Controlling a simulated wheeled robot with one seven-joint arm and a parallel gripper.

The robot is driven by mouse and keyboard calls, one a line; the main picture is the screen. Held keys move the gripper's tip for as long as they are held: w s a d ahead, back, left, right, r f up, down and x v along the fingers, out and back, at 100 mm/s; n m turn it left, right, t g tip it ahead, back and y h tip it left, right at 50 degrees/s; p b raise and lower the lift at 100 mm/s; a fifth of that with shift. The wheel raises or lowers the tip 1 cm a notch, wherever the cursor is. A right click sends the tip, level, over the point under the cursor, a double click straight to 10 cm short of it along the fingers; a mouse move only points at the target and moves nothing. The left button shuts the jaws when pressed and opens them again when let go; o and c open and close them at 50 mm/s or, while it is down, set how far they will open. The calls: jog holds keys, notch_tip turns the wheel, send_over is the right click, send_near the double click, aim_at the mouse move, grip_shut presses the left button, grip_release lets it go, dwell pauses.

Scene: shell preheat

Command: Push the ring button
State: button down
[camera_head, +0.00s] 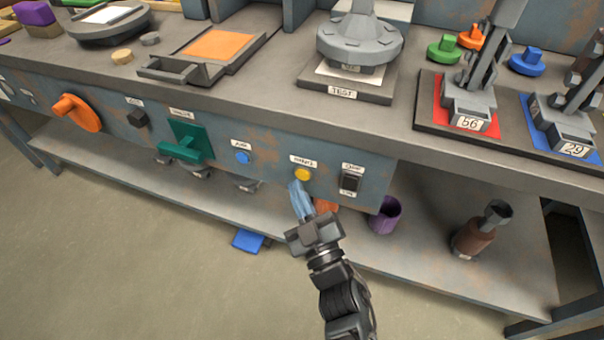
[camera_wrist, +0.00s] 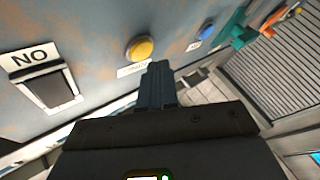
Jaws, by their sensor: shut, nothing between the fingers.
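A round yellow button (camera_head: 303,174) sits on the blue-grey front panel, with a small white label above it. A round blue button (camera_head: 242,157) with its own white label sits to its left. I cannot read either label surely. My gripper (camera_head: 297,186) is shut and empty, its fingertips just below the yellow button. In the wrist view the closed fingers (camera_wrist: 156,70) point at the panel just below the yellow button (camera_wrist: 140,48), and the blue button (camera_wrist: 207,31) is farther right. A small gap seems to show between fingertips and yellow button.
A dark rocker switch (camera_head: 350,182) is right of the yellow button. A green lever (camera_head: 186,147), a black knob (camera_head: 138,118) and an orange handle (camera_head: 77,112) are to the left. The worktop overhangs above. A purple cup (camera_head: 385,215) stands on the lower shelf.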

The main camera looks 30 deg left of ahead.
jog(key=shift+w, duration=0.15)
jog(key=shift+w+a, duration=0.1)
jog(key=shift+w, duration=0.15)
jog(key=shift+w+a, duration=0.1)
jog(key=shift+w, duration=0.3)
dwell(0.9)
jog(key=shift+s, duration=0.15)
jog(key=shift+s+d, duration=0.25)
jog(key=shift+s, duration=0.45)
jog(key=shift+s, duration=0.1)
jog(key=shift+s+d, duration=0.2)
jog(key=shift+s, duration=0.55)
jog(key=shift+s+d, duration=0.15)
jog(key=shift+s, duration=0.65)
jog(key=shift+s+d, duration=0.2)
jog(key=shift+s, duration=0.55)
